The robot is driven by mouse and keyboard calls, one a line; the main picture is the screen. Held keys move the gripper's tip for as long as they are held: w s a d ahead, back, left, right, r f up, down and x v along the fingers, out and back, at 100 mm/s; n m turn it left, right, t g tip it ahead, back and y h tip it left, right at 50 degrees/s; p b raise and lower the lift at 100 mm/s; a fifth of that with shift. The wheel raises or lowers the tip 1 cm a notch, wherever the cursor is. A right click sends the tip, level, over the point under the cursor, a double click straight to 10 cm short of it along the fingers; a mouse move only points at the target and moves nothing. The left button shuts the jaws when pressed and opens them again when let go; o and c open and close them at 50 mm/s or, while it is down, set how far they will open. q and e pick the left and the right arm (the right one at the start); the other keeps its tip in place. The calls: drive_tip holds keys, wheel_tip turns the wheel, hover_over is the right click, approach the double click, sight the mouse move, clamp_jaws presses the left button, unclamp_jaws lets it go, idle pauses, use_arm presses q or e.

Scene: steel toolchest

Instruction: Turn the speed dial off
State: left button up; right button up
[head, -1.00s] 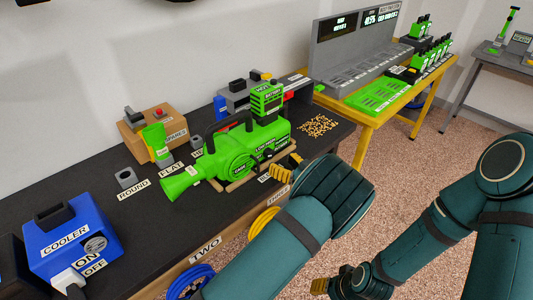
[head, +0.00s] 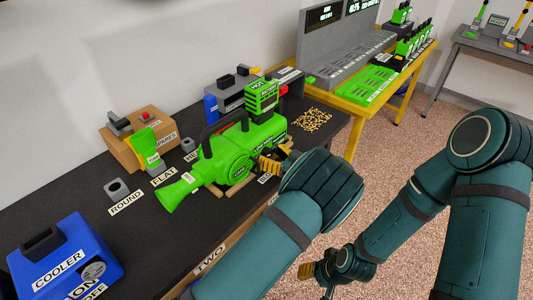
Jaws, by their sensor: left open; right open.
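A green blower-like machine (head: 212,163) with a flared nozzle lies on the black bench, with a lettered block labelled HOT (head: 262,97) on its rear end. A round green disc (head: 238,168) shows on its near side; I cannot tell whether this is the speed dial or how it is set. My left gripper (head: 268,164) has yellow fingers and is open at the machine's near right side, covering part of it; contact cannot be told. My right gripper (head: 312,271) is open and empty, low over the floor in front of the bench.
A blue cooler box (head: 52,262) with a grey round knob (head: 93,271) and ON and OFF labels stands at the lower left. A cardboard box (head: 135,150) and a grey ROUND nozzle (head: 117,189) stand behind. Yellow pellets (head: 312,120) lie right of the machine.

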idle(0.3)
use_arm(q)
clamp_jaws()
drive_tip(key=shift+n, duration=0.3)
drive_tip(key=n, duration=0.4)
drive_tip(key=shift+n, duration=0.3)
